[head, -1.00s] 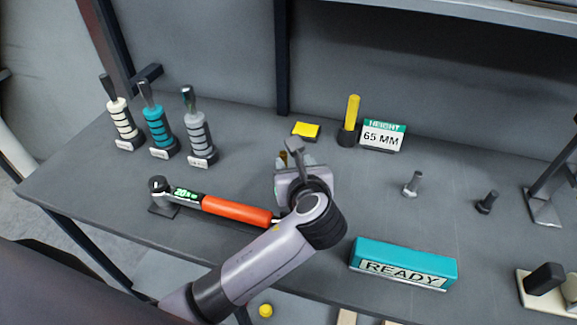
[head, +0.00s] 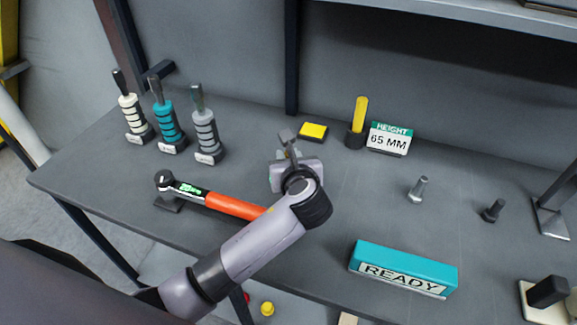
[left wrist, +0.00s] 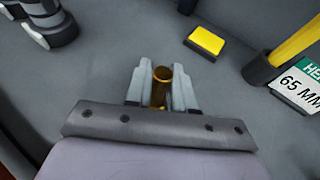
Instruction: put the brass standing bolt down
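The brass standing bolt (left wrist: 160,85) shows in the left wrist view, upright between the two fingers of my left gripper (left wrist: 162,88). The fingers touch or nearly touch its sides, and its round top points at the camera. In the head view my left gripper (head: 288,152) is over the middle of the grey bench (head: 330,215), and its own wrist mostly hides the bolt. The bolt's lower end is hidden, so I cannot tell whether it touches the bench. My right gripper is in neither view.
A yellow block (head: 313,132), a yellow post (head: 360,118) and a 65 MM sign (head: 389,138) stand behind the gripper. An orange-handled torque wrench (head: 230,205) lies left. Two grey bolts, one here (head: 418,189), and a READY box (head: 403,270) are right.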

